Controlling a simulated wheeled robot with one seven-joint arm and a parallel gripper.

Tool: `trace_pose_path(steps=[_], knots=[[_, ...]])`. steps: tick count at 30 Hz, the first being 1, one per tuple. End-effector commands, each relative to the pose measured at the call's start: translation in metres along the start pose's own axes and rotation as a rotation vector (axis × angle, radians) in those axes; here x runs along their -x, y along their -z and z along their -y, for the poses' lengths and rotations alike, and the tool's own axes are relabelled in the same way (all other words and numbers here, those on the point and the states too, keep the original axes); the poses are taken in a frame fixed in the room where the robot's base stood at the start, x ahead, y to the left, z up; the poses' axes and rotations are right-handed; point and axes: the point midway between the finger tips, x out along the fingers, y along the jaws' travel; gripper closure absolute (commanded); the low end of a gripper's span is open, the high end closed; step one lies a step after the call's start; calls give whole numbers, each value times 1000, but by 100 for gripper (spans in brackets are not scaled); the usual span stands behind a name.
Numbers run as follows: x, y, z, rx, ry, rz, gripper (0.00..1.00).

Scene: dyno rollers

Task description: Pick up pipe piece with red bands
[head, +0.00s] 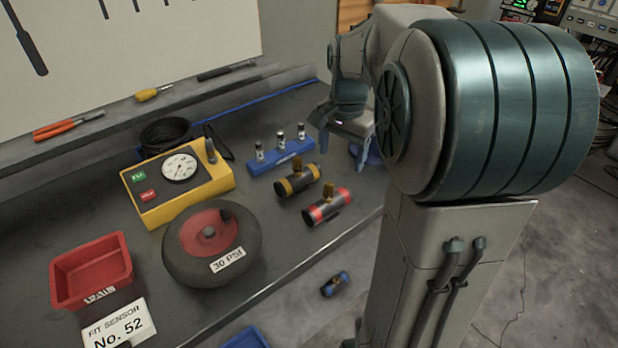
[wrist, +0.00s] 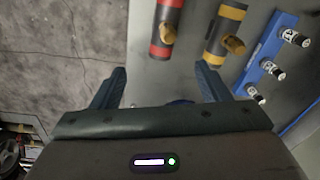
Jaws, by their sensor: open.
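The pipe piece with red bands (head: 327,206) lies on the grey workbench near its front edge. It is dark with red bands and a brass stub. In the wrist view it shows at the top (wrist: 165,30), ahead of my gripper and apart from it. A similar pipe piece with yellow bands (head: 297,180) lies beside it, and it also shows in the wrist view (wrist: 226,30). My gripper (head: 342,140) is open, its fingers (wrist: 160,88) apart with nothing between them. It hangs at the bench's right end, beyond both pipe pieces.
A blue rack (head: 280,163) with small vials stands behind the pipes. A yellow gauge box (head: 178,188), a black wheel (head: 212,246) and a red bin (head: 90,272) fill the left. The bench edge is close to the red-banded pipe.

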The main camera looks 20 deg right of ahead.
Motion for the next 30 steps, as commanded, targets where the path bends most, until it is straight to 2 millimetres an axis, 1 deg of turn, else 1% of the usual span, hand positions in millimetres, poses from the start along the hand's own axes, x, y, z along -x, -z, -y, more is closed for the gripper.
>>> trace_pose_path(steps=[1,3,6,9,11,13,18,21,24,28,30], knots=[[-8,15,3,-65,-14,11,31],[-14,30,5,-140,-28,21,31],[-20,44,6,-215,-41,29,31],[-25,51,6,-253,-49,34,31],[-31,52,6,-262,-52,36,31],[-42,52,6,-264,-53,37,31],[-76,50,3,-263,-54,38,31],[-92,50,3,-262,-53,37,31],[-104,49,2,-261,-52,36,31],[-110,49,2,-261,-51,35,31],[-117,48,1,-261,-52,36,31]])
